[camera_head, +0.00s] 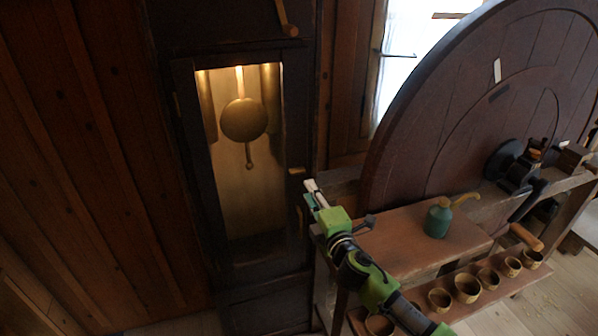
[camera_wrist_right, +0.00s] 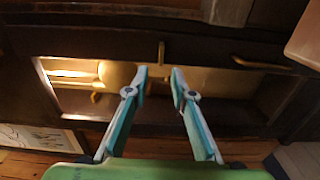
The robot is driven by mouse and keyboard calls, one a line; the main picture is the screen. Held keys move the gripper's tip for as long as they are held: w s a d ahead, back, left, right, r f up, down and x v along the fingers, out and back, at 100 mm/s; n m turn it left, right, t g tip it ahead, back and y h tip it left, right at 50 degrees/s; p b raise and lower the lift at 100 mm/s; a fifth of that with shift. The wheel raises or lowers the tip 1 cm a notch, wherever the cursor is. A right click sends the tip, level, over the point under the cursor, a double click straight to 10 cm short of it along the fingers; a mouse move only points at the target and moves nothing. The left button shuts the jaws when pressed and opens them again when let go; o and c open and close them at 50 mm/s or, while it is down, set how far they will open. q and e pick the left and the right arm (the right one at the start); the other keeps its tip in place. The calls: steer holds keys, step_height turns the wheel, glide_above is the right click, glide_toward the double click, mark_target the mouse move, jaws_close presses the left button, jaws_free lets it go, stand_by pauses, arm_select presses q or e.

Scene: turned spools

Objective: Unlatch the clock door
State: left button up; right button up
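The tall dark clock case has a glazed door (camera_head: 182,110) that stands shut, with a brass pendulum (camera_head: 244,120) lit behind it. A small brass latch (camera_head: 296,171) sits on the right side of the door frame; it also shows in the right wrist view (camera_wrist_right: 161,52). My right gripper (camera_head: 312,190) is just right of and below the latch in the head view. In the wrist view its two fingers are apart and empty, with the latch beyond the gap between the tips. My left gripper is not in view.
A brass pull handle (camera_wrist_right: 262,64) is on the case beside the latch. A bench (camera_head: 400,240) at the right bears a green oil can (camera_head: 438,217); several small wooden cups (camera_head: 467,288) stand on a lower shelf. A large wooden wheel (camera_head: 440,120) rises behind.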

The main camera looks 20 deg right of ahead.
mark_target(299, 173)
steer(key=w, duration=0.5)
steer(key=shift+w+a+f, duration=0.1)
steer(key=shift+w, duration=0.25)
steer(key=w, duration=0.3)
steer(key=shift+w, duration=0.1)
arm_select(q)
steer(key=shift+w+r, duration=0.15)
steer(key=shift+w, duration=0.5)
arm_select(e)
steer(key=shift+w, duration=0.55)
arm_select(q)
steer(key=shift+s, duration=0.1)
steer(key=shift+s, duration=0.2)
arm_select(e)
jaws_close()
